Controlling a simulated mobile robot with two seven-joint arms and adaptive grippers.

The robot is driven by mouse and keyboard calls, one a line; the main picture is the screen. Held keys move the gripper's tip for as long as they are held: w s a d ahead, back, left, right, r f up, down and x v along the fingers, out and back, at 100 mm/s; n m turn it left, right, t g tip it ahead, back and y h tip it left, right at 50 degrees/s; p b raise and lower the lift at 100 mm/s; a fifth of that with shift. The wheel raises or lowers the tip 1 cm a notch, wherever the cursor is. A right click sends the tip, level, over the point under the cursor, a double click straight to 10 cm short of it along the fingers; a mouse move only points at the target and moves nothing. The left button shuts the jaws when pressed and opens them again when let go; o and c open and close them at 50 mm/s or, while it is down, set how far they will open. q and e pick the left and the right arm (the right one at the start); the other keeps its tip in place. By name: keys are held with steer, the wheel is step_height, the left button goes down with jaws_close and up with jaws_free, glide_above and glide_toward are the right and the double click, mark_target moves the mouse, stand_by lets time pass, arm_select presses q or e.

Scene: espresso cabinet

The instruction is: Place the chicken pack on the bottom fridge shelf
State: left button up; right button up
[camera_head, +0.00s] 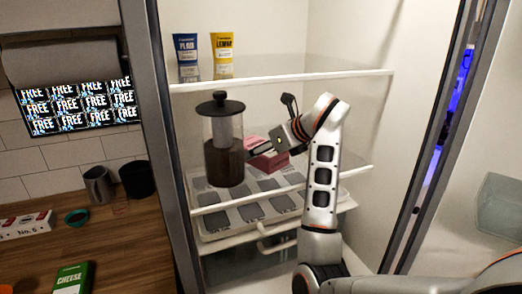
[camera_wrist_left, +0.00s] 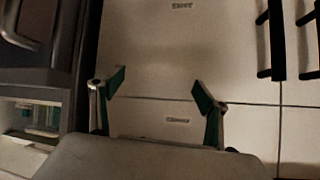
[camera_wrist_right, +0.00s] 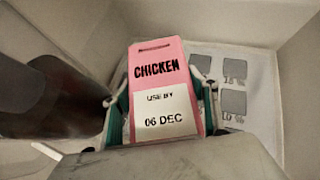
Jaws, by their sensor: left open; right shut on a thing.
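The pink chicken pack (camera_wrist_right: 157,85) shows in the right wrist view with its "CHICKEN" label and a "USE BY 06 DEC" sticker facing the camera. My right gripper (camera_wrist_right: 162,100) has a finger on each side of it and is shut on it. In the head view the pack (camera_head: 266,158) is inside the fridge, partly hidden by my right gripper (camera_head: 268,146) and arm. It is just above a lower shelf (camera_head: 357,170); I cannot tell whether it touches anything. My left gripper (camera_wrist_left: 158,95) is open and empty in front of white drawer fronts.
A dark French press (camera_head: 223,140) stands close left of the pack. A tray with grey patches (camera_head: 210,217) lies low in the fridge. Two tubes (camera_head: 205,55) stand on the upper shelf (camera_head: 285,80). The fridge's right wall bounds the space.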

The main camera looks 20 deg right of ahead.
steer(key=o, duration=1.4)
steer(key=shift+o, duration=0.2)
steer(key=shift+r+p, duration=0.25)
steer(key=shift+p, duration=0.05)
steer(key=v, duration=0.7)
steer(key=shift+s+d+r, duration=0.1)
steer(key=shift+s, duration=0.1)
